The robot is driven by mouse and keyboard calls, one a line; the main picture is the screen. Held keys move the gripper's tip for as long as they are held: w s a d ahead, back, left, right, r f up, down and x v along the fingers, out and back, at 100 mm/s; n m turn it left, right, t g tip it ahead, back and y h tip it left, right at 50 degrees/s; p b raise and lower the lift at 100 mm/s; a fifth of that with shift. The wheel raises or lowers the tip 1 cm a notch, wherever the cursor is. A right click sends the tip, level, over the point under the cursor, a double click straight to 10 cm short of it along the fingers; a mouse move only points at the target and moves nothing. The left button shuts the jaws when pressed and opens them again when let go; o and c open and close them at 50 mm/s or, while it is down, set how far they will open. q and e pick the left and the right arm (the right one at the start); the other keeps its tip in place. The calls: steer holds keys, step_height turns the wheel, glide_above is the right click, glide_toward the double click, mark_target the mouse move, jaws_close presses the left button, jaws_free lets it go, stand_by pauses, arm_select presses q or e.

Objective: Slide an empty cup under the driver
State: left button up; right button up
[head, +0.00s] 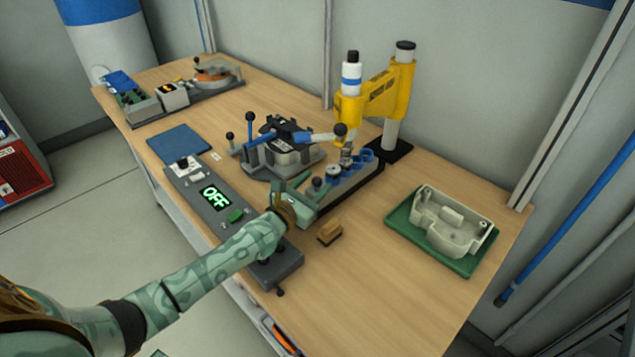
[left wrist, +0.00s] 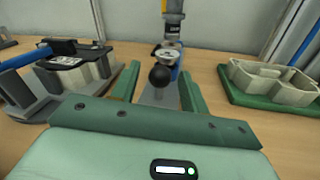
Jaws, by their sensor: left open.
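The driver (head: 351,78) is a white and blue tool on a yellow stand (head: 385,98) at the back of the bench. Its lower end also shows in the left wrist view (left wrist: 173,28). Below it is a grey slide with several blue cups (head: 349,166); one near cup (head: 333,171) has something pale in it, too small to make out. A black ball knob (head: 317,183) stands at the slide's near end. My left gripper (head: 311,189) is open, its green fingers on either side of the knob (left wrist: 160,76), with visible gaps. My right gripper is not in view.
A clamp fixture with blue handles (head: 285,145) stands close left of the slide.

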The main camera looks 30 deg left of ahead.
arm_select(q)
steer(key=shift+w+d, duration=0.15)
steer(key=shift+w, duration=0.7)
jaws_close()
steer(key=s, duration=0.1)
steer(key=s+a, duration=0.1)
steer(key=s, duration=0.2)
steer(key=shift+s+a, duration=0.25)
steer(key=shift+a, duration=0.05)
steer(key=shift+w, duration=0.15)
jaws_free()
steer(key=s, duration=0.5)
steer(key=s+a, duration=0.1)
steer(key=s, duration=0.5)
steer(key=s+a, duration=0.1)
steer(key=s, duration=0.4)
steer(key=shift+s+a, duration=0.1)
steer(key=shift+s, duration=0.05)
